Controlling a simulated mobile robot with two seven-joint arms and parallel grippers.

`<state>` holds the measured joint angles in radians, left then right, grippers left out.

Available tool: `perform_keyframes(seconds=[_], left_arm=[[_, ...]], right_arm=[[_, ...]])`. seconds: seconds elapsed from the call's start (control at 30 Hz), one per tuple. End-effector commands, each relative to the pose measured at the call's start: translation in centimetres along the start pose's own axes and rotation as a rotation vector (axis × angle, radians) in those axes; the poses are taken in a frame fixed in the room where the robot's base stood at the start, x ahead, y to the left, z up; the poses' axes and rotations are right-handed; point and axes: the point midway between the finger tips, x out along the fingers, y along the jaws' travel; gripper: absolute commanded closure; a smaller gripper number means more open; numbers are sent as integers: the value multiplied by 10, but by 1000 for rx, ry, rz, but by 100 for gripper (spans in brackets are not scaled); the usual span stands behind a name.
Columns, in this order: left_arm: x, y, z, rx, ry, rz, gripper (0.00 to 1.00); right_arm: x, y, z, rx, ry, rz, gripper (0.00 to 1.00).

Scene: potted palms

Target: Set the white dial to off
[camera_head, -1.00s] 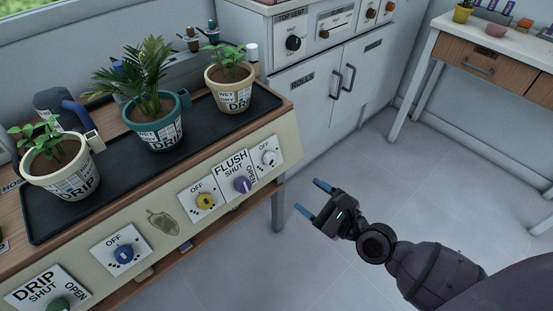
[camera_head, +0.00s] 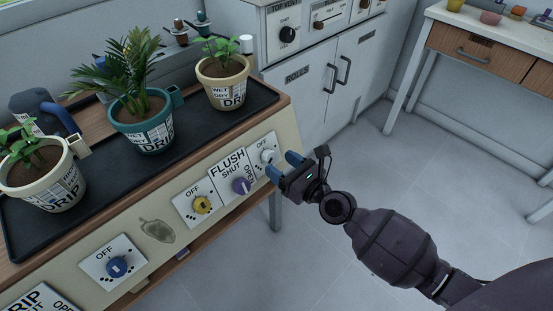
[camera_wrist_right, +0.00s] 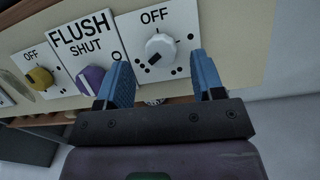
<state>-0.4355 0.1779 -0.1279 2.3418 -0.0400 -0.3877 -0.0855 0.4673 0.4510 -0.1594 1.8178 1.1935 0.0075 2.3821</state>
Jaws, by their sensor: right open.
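The white dial (camera_head: 267,156) sits on a white plate at the right end of the bench's front panel. In the right wrist view the dial (camera_wrist_right: 160,48) shows a dark mark pointing to its lower left, toward the dots. The word OFF (camera_wrist_right: 154,16) is printed above it. My right gripper (camera_head: 282,167) is open and empty, just in front of the dial. In the wrist view its two blue fingers (camera_wrist_right: 164,76) stand apart, one to each side below the dial, with no contact visible. My left gripper is not in view.
A purple FLUSH dial (camera_head: 241,186), a yellow dial (camera_head: 202,204) and a blue dial (camera_head: 117,266) share the panel to the left. Potted plants stand on a black tray (camera_head: 190,137) above. A white cabinet (camera_head: 318,90) stands behind; the floor at right is clear.

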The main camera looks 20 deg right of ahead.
Motion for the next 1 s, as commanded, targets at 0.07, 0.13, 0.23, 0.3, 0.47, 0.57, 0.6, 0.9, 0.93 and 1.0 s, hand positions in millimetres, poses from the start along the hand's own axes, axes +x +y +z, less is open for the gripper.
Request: perform_keyframes(seconds=[0.07, 0.13, 0.23, 0.3, 0.47, 0.57, 0.6, 0.9, 0.93, 1.0], left_arm=[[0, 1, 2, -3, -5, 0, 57], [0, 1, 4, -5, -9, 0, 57], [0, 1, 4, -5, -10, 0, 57], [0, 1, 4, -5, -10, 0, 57], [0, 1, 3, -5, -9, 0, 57], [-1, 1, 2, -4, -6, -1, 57], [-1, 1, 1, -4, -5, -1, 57], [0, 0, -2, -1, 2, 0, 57], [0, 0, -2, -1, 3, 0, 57], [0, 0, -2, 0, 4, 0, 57]], right_arm=[[10, 0, 0, 1, -1, 0, 38], [16, 0, 0, 1, 0, 1, 38], [22, 0, -1, 1, 1, 0, 38], [24, 0, -1, 0, 1, 0, 38], [25, 0, -1, 0, 2, 0, 38], [25, 0, -1, 0, 1, 0, 38], [25, 0, -1, 0, 1, 0, 41], [24, 0, -1, 0, 1, 1, 87], [24, 0, -1, 0, 1, 1, 87], [24, 0, -1, -2, 2, 1, 87]])
